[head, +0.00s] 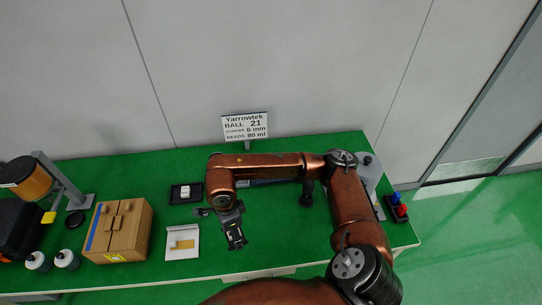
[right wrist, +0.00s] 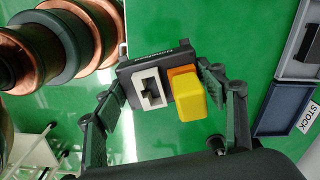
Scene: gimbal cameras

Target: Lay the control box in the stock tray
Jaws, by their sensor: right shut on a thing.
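The control box (right wrist: 142,70) is a dark box with a light grey switch block and a big yellow button on its face. My right gripper (right wrist: 163,98) is shut on it, a finger at either side. In the head view my right gripper (head: 236,238) hangs over the green table, right of the white tray; the box is too small there to make out clearly. The stock tray (right wrist: 283,108), blue-grey with a STOCK label, lies at the right of the wrist view, apart from the box. I cannot match it surely in the head view. My left gripper is not in view.
A cardboard box (head: 119,230), two bottles and a stand with an orange roll occupy the table's left. A dark tray (head: 186,193) holds a white piece; a white tray (head: 182,242) lies below it. A sign (head: 245,126) stands at the back. Green table shows around my gripper.

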